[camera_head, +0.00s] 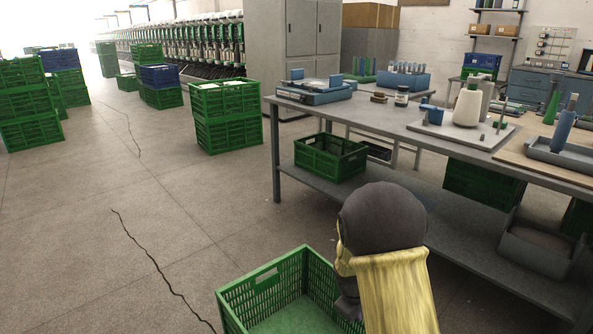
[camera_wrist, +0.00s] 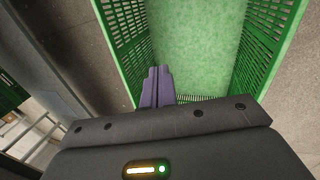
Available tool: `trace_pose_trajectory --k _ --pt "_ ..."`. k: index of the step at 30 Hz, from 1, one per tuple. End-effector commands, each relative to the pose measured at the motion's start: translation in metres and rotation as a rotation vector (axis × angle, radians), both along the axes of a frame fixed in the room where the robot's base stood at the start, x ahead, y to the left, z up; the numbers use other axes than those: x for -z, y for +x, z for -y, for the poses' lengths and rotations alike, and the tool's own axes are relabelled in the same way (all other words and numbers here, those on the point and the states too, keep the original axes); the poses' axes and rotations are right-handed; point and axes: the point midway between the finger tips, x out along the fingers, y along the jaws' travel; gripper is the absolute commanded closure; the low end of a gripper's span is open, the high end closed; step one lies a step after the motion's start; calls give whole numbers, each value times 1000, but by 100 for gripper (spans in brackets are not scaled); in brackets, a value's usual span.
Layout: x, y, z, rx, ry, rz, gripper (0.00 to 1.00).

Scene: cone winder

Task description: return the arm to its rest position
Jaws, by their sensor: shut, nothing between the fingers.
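My gripper (camera_wrist: 157,86) shows in the wrist view with its two dark fingers together and nothing between them. It points down toward a green crate (camera_wrist: 205,45), whose bare floor and slatted walls show around it. The same crate (camera_head: 262,284) stands at the bottom of the head view, in front of the workbench. In the head view a dark rounded part of my arm with a yellow cover hides the crate's right side, and my fingers are hidden there.
Stacked green crates (camera_head: 227,116) stand beyond. The floor at left is open, with a crack.

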Motion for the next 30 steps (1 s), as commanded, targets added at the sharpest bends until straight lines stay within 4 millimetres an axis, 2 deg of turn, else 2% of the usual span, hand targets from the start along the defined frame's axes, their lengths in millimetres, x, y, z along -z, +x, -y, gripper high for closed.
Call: trace_pose_trajectory --k 1,9,12,18,24,30 --pt "-22 -13 1 56 35 14 100" --pt "-95 -85 -1 361 202 72 100" --pt "-115 -111 -3 457 249 89 100" --pt "-141 -150 -6 597 315 113 100" --pt "-158 -183 -8 709 360 134 100" --pt "-188 -182 -8 710 359 130 100"
